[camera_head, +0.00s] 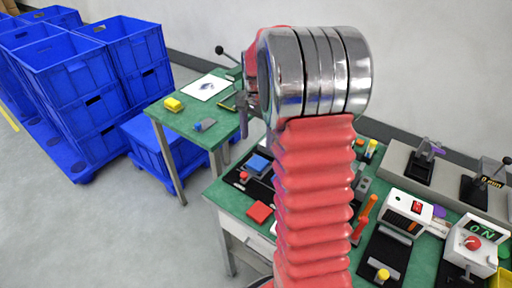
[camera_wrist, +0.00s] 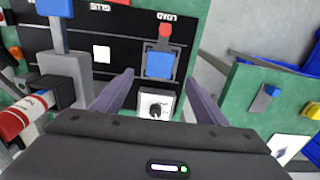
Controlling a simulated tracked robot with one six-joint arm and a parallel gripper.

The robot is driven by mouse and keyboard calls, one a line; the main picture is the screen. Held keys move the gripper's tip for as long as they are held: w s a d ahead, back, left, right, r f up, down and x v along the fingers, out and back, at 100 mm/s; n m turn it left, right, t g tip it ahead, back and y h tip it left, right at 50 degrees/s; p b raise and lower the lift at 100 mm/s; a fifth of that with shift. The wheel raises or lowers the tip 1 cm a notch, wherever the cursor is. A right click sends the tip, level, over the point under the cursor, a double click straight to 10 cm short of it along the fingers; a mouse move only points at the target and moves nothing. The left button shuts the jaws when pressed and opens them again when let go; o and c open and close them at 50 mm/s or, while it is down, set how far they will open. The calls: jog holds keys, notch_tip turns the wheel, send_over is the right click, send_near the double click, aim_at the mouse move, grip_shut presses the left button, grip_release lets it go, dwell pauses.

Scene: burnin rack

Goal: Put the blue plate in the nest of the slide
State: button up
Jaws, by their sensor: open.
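A blue square (camera_wrist: 159,64), which looks like the blue plate, lies flat in the wrist view within a grey frame beside a red knob (camera_wrist: 165,30). This frame looks like the slide's nest, near a "LOAD" label; I cannot tell whether the plate is fully seated. The head view also shows a blue plate (camera_head: 258,164) on a black board, with a red knob (camera_head: 244,176) nearby. My gripper (camera_wrist: 158,95) is open, its two fingers apart on either side of a white block with a black knob (camera_wrist: 155,106). Nothing is between the fingertips in their grip.
A white square (camera_wrist: 101,53) lies on the black board. A red plate (camera_head: 260,212) lies on the green bench. A second green table (camera_head: 212,140) and blue crates (camera_head: 80,75) stand beyond.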

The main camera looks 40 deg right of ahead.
jog(key=shift+r, duration=0.55)
jog(key=s+a+r+n+t, duration=0.1)
jog(key=s+a+r+n, duration=0.3)
jog(key=a, duration=0.3)
jog(key=s+a+r+n+t, duration=0.1)
jog(key=s+a+r+n, duration=0.15)
jog(key=a+r, duration=0.3)
jog(key=s+a+n+t, duration=0.3)
jog(key=s+a+n, duration=0.4)
jog(key=s+a, duration=0.5)
jog(key=s, duration=0.2)
jog(key=shift+s+r+n+t, duration=0.3)
jog(key=shift+s+r+n, duration=0.05)
jog(key=shift+s, duration=0.05)
jog(key=shift+d, duration=0.1)
